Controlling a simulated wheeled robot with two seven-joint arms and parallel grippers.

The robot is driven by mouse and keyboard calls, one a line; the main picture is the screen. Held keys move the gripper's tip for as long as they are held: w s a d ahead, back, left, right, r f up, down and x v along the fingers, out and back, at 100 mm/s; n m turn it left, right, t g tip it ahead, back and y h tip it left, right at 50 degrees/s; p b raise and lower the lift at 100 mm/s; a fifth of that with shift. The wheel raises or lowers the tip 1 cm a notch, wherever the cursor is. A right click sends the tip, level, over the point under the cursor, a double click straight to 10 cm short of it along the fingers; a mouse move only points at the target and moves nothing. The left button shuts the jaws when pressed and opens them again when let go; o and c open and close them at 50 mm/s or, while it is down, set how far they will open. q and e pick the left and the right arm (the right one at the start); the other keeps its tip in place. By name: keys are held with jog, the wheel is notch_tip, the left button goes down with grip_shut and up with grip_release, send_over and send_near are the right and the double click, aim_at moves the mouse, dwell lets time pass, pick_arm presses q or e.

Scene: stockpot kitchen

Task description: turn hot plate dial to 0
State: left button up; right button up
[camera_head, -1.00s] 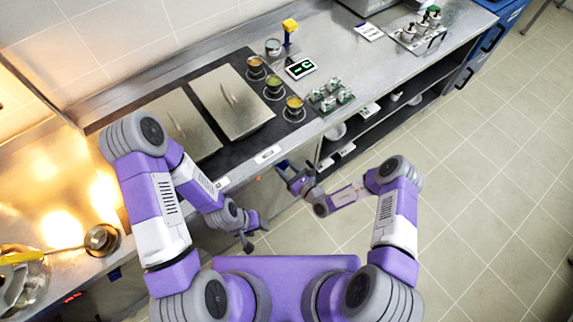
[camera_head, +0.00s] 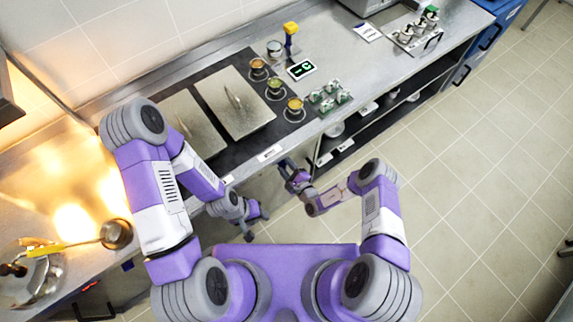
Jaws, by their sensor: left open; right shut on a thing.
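I see no hot plate dial that I can make out. A metal pot (camera_head: 38,283) stands at the lower left, with a small red mark (camera_head: 90,286) on the counter front near it. My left gripper (camera_head: 256,224) is open and empty in front of the counter, low and well right of the pot. My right gripper (camera_head: 291,170) is near the counter's front edge, right of the white label. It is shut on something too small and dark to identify.
Several small cups, a green display (camera_head: 301,69) and green-white packs (camera_head: 329,97) stand right. The floor (camera_head: 470,190) at right is clear.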

jog(key=shift+r+n, duration=0.1)
jog(key=shift+n, duration=0.4)
jog(key=shift+w+p, duration=0.1)
jog(key=shift+p, duration=0.2)
jog(key=o, duration=1)
jog(key=shift+o, duration=0.2)
jog(key=v, duration=0.7)
jog(key=shift+s, duration=0.35)
